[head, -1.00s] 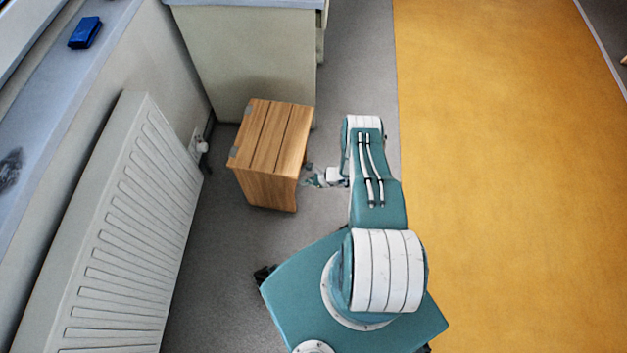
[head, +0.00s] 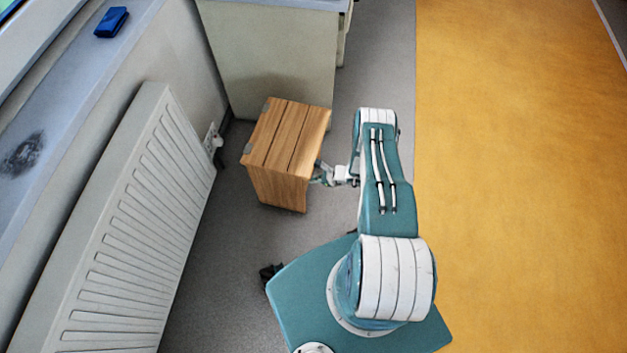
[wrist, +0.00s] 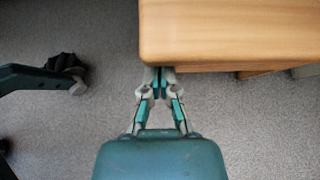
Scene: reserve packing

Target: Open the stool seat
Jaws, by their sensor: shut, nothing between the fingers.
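The wooden stool (head: 280,190) stands upright on the grey floor, with its slatted seat (head: 286,138) lying flat and closed on top. Two grey hinges show on the seat's left edge. My gripper (head: 318,174) is at the stool's right side, just below the seat's edge. In the wrist view the seat (wrist: 235,35) fills the upper right, and my gripper (wrist: 159,74) is shut and empty, with its fingertips at the seat's near left corner, partly under its edge. Whether the fingertips touch the wood I cannot tell.
A white radiator (head: 140,220) runs along the wall at left. A pale cabinet (head: 270,60) stands close behind the stool. A blue object (head: 111,22) lies on the windowsill. Grey floor (head: 225,250) is clear in front of the stool, and a yellow floor area (head: 520,170) is open at right.

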